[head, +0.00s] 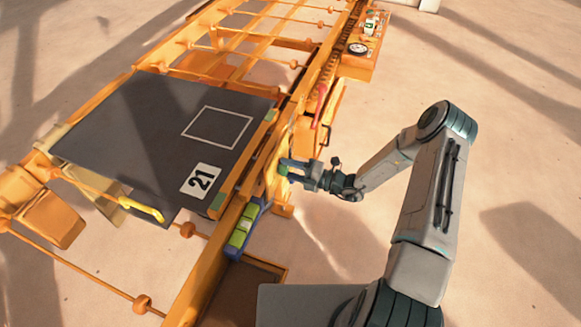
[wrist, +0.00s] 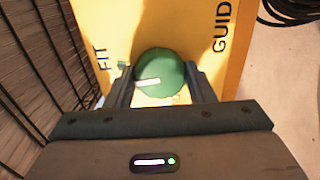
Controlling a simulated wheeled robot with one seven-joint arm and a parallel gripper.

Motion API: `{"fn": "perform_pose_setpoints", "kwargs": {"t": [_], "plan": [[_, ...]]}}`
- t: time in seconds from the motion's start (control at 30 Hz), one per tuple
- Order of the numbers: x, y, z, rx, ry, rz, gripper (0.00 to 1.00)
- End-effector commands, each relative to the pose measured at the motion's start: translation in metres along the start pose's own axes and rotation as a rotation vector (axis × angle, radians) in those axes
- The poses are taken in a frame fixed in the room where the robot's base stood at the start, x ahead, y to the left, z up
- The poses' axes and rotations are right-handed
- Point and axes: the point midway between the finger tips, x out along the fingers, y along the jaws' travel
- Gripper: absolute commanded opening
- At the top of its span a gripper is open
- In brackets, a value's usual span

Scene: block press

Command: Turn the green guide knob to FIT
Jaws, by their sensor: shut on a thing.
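The green guide knob (wrist: 165,65) is round and sits on a yellow-orange panel (wrist: 200,25) in the wrist view. A white mark on it lies at its lower left and slants toward the panel's left edge. The word FIT is printed sideways left of the knob, and the visible letters GUID are at the right. My gripper (wrist: 160,88) is shut on the knob, with one dark finger on each side. In the head view my gripper (head: 284,168) reaches the side of the orange frame, where the knob is only a small green patch.
A dark board (head: 150,130) with a white square outline and the number 21 lies on the orange frame. A blue holder with a green block (head: 241,232) is on the frame's near side. A gauge (head: 357,48) is at the far end. The floor at right is open.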

Motion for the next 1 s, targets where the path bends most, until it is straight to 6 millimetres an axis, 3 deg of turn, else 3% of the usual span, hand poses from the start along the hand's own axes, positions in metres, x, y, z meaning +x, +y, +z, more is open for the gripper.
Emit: {"fn": "perform_pose_setpoints", "kwargs": {"t": [0.4,0.9,0.93,1.0], "plan": [[-0.0005,-0.0010,-0.0013,0.173,0.002,-0.002,0.26],[-0.0006,-0.0017,-0.0015,0.191,0.002,-0.003,0.26],[-0.0006,-0.0017,-0.0015,0.191,0.002,-0.003,0.52],[-0.0005,-0.0016,-0.0015,0.191,0.002,-0.003,0.71]]}}
